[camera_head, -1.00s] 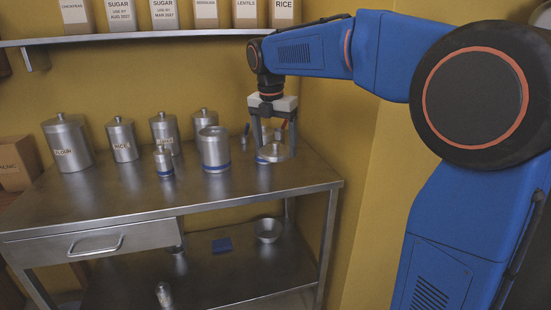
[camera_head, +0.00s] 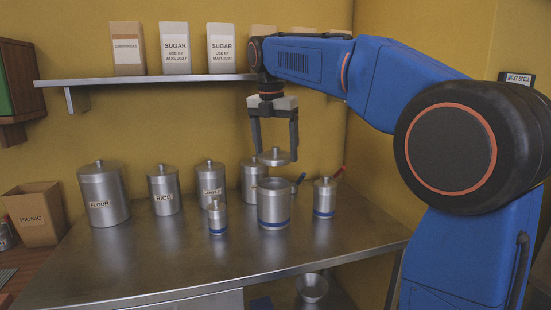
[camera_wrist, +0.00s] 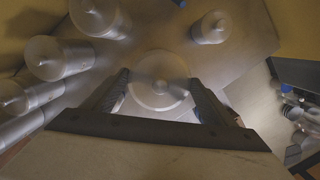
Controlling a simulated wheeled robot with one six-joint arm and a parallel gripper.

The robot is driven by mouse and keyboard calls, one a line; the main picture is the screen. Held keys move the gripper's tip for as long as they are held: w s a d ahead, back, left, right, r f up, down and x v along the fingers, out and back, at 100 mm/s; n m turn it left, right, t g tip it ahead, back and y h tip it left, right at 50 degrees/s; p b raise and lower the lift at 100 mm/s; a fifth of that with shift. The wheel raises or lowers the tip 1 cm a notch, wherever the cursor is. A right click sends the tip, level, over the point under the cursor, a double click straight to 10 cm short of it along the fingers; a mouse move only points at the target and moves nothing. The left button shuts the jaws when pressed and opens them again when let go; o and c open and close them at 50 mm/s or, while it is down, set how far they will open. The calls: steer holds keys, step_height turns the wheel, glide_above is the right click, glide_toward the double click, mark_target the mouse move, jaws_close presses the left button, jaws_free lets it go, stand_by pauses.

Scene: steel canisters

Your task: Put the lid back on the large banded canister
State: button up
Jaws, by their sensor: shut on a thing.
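The large banded canister (camera_head: 273,208) is steel with a blue band near its base. It stands upright and open-topped on the steel table. My gripper (camera_head: 274,150) is shut on a round steel lid (camera_head: 273,158) with a small knob. In the head view the lid hangs roughly level above the canister's mouth, with a clear gap between them. In the wrist view the lid (camera_wrist: 160,82) sits between my two fingers (camera_wrist: 160,95) and hides what is beneath it.
A small banded canister (camera_head: 217,219) stands close on the left and a lidded banded one (camera_head: 325,198) on the right. Behind are lidded canisters, including flour (camera_head: 104,195) and rice (camera_head: 163,190). A shelf (camera_head: 150,79) with boxes runs above. The table's front is clear.

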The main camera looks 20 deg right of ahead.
steer(key=shift+w+a, duration=0.15)
steer(key=shift+a, duration=0.1)
step_height(320, 180, down, 6)
stand_by(0.6)
steer(key=shift+f, duration=0.25)
stand_by(1.9)
steer(key=o, duration=1.1)
steer(key=shift+r, duration=3.5)
